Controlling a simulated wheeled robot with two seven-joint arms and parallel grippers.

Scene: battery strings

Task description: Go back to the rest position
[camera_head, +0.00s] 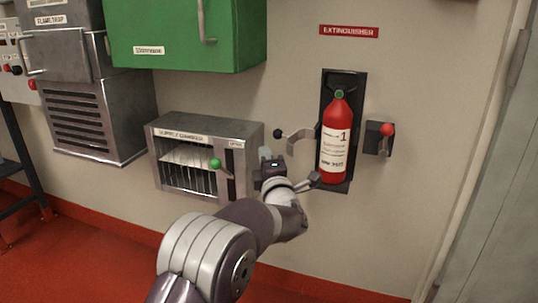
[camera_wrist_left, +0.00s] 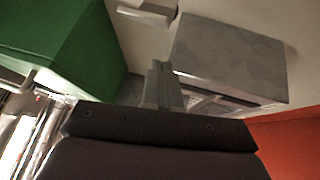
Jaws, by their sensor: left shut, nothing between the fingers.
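My left arm reaches up from the bottom of the head view, and its gripper (camera_head: 265,154) is in front of the wall, just right of the grey slatted wall box. The fingers are shut with nothing held. In the left wrist view the closed fingers (camera_wrist_left: 160,85) show at the middle, with the grey box (camera_wrist_left: 230,62) behind them to the right. My right gripper is in neither view.
A red extinguisher (camera_head: 334,138) stands in a black wall bracket right of my gripper, with a red-knobbed lever (camera_head: 387,131) beside it. The grey box (camera_head: 250,130) has a green-knobbed lever (camera_head: 216,163). A green cabinet (camera_head: 180,35) hangs above. Red floor lies below.

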